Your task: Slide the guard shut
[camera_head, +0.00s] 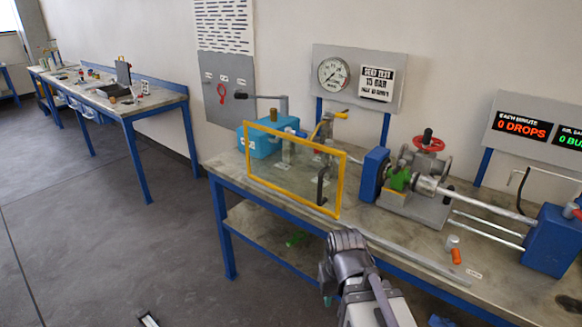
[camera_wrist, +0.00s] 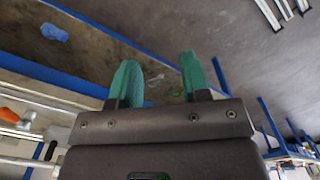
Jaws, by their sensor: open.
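The guard (camera_head: 341,186) is a clear panel in a yellow frame, standing upright at the bench's front edge in the head view. It stands in front of the blue pump unit, left of the clamped valve (camera_head: 428,145) with its red handwheel. A dark upright handle (camera_head: 321,186) is near the guard's right end. My gripper (camera_head: 340,262) is in front of the bench, below and right of the guard, apart from it. In the wrist view its two green fingers (camera_wrist: 160,78) are spread with nothing between them. The guard is not clearly visible there.
A grey rail (camera_head: 420,262) runs along the bench's front edge, right of the guard. A small metal cylinder and an orange piece (camera_head: 456,256) stand behind the rail. Blue end blocks flank the valve. The floor to the left is open.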

